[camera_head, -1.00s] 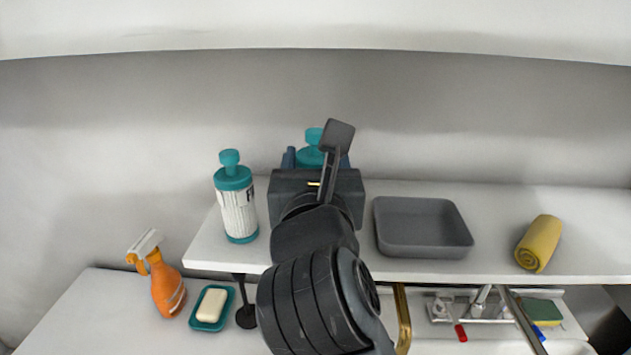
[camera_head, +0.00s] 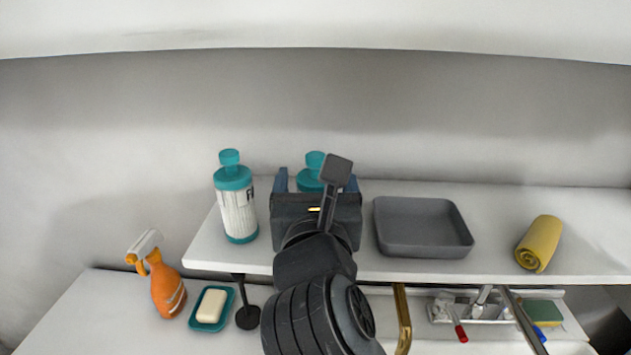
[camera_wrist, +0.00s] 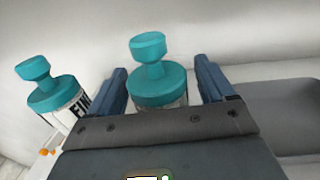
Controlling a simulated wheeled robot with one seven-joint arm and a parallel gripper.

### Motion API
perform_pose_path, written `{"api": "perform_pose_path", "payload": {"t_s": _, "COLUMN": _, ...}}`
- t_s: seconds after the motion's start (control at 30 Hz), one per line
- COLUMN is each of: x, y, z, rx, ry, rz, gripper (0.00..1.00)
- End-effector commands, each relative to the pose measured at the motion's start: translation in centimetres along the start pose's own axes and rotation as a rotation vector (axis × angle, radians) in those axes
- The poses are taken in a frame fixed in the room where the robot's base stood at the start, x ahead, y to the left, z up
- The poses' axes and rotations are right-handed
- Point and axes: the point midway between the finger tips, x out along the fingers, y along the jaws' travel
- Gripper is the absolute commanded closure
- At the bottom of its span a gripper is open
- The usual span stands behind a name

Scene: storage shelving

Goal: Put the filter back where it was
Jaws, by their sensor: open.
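Two white filters with teal caps and knobs are at the back left of the upper shelf. The left filter (camera_head: 238,212) stands upright there and also shows in the wrist view (camera_wrist: 62,100). The other filter (camera_head: 309,181) is right of it, mostly hidden behind my gripper (camera_head: 316,182). In the wrist view, this filter's cap (camera_wrist: 158,86) is between my two blue fingers, with a gap on each side. My gripper is open around it. The filter's base is hidden, so its contact with the shelf cannot be seen.
A grey tray (camera_head: 424,253) lies right of my gripper on the white shelf (camera_head: 500,222), with a rolled yellow cloth (camera_head: 539,244) farther right. Below are an orange spray bottle (camera_head: 165,285), soap in a teal dish (camera_head: 228,302), and a sink area. Shelf between tray and cloth is clear.

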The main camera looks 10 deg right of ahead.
Motion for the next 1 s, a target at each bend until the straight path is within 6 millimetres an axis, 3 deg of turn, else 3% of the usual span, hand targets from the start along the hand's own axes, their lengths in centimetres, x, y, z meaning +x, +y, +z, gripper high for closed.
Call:
{"api": "perform_pose_path", "payload": {"t_s": 0.23, "x": -0.8, "y": 0.1, "z": 0.2, "rx": -0.001, "ry": 0.0, "rz": 0.002, "gripper": 0.18}}
{"api": "perform_pose_path", "payload": {"t_s": 0.7, "x": -9.6, "y": 0.0, "z": 0.1, "rx": 0.0, "ry": 0.0, "rz": 0.002, "gripper": 0.18}}
{"api": "perform_pose_path", "payload": {"t_s": 1.0, "x": -12.0, "y": 0.0, "z": 0.3, "rx": 0.0, "ry": 0.0, "rz": 0.001, "gripper": 0.18}}
